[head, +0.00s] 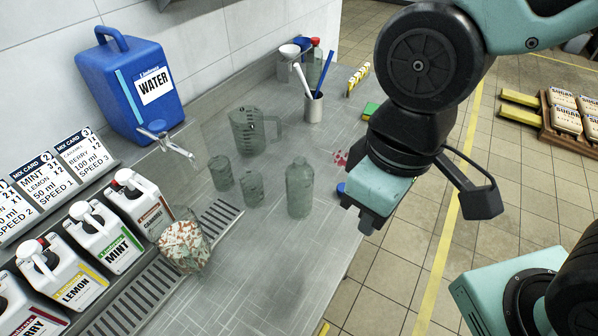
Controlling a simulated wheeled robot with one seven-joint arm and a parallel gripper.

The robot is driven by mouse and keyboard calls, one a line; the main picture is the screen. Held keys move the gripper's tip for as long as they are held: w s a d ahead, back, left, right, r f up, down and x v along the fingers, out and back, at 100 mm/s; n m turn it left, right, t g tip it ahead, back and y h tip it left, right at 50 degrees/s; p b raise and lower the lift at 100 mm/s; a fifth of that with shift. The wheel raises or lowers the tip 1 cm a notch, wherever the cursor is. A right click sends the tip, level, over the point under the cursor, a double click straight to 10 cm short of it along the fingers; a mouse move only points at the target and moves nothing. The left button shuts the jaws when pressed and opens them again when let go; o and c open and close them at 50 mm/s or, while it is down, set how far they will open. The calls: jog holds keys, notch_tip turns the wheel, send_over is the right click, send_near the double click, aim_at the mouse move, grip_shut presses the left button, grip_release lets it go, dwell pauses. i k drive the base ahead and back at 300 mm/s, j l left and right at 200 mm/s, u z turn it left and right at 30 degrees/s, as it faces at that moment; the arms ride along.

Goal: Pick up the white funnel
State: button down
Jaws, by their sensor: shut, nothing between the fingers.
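The white funnel (289,50) is at the back of the counter, near the wall. Its pale, wide mouth faces up, and its lower part seems to sit in or behind a grey holder; its stem is hidden. My gripper (362,228) is over the right edge of the counter, nearer the camera than the funnel and well apart from it. It points down, and its short dark fingers are shut and empty.
A grey cup (313,107) with white and blue tools and a red-capped bottle (314,62) stand near the funnel. A clear jug (248,130), several glass vessels and a blue water can (125,85) stand nearer. The front counter (270,270) is clear.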

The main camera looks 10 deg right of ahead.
aim_at(290, 60)
jog(key=k, duration=1.05)
jog(key=u, duration=0.4)
jog(key=k+u, duration=0.1)
jog(key=u, duration=0.75)
jog(key=k+j+u, duration=0.1)
jog(key=u, duration=0.3)
jog(key=l+u, duration=0.85)
jog(key=k+l+u, duration=0.1)
jog(key=l+u, duration=0.3)
jog(key=k+l, duration=0.2)
jog(key=l, duration=0.35)
jog(key=k+l, duration=0.2)
jog(key=l, duration=0.35)
jog(key=k+l, duration=0.2)
jog(key=l, duration=0.4)
jog(key=k+l, duration=0.25)
jog(key=l, duration=0.3)
jog(key=k+l, duration=0.2)
jog(key=l, duration=0.35)
jog(key=k+l, duration=0.2)
jog(key=l, duration=0.35)
jog(key=k+l, duration=0.2)
jog(key=l, duration=0.4)
jog(key=k+l, duration=0.2)
jog(key=l, duration=0.35)
